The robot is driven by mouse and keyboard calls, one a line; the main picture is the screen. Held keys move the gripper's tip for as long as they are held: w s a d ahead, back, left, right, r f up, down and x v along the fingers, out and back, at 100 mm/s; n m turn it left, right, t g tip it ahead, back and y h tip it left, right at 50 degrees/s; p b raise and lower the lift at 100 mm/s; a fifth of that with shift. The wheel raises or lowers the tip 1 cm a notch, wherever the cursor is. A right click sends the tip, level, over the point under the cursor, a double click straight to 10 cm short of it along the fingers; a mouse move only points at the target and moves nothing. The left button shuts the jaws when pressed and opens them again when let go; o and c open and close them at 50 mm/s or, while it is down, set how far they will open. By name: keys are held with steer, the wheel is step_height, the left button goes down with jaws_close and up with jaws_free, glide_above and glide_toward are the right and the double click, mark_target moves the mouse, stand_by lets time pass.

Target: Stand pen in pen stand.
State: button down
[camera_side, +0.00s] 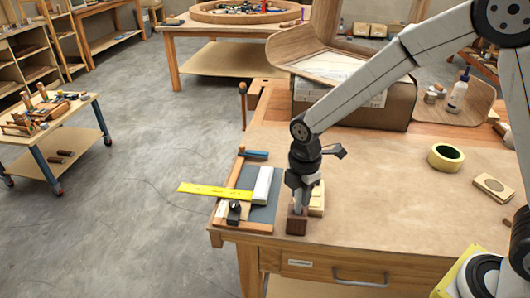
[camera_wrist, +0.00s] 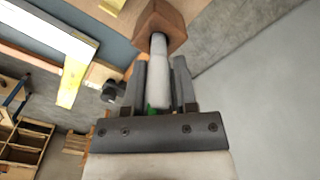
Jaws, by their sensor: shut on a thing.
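The pen (camera_wrist: 158,72) is a pale grey-white cylinder with a green bit near my gripper's palm. My gripper (camera_wrist: 159,82) is shut on it, with one finger on each side. The pen stand is a small brown wooden block (camera_wrist: 165,22), in the wrist view just beyond the fingertips. The pen's far end meets a dark opening in the block's face; how deep it sits is hidden. In the side view my gripper (camera_side: 301,192) points down directly above the dark brown pen stand (camera_side: 297,221) near the bench's front edge. The pen is mostly hidden there by the fingers.
Left of the stand, a wood-edged tray with a blue-grey mat (camera_side: 262,213) holds a yellow ruler (camera_side: 215,191), a white block (camera_side: 263,184) and a black item (camera_side: 234,213). A pale wooden block (camera_side: 317,200) stands close behind the stand. Yellow tape (camera_side: 445,158) lies right; the bench between is clear.

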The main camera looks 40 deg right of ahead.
steer(key=shift+c, duration=1.6)
jaws_free()
steer(key=shift+o, duration=0.2)
steer(key=shift+o, duration=0.6)
steer(key=shift+r, duration=0.15)
steer(key=shift+r, duration=2.8)
steer(key=shift+d, duration=0.1)
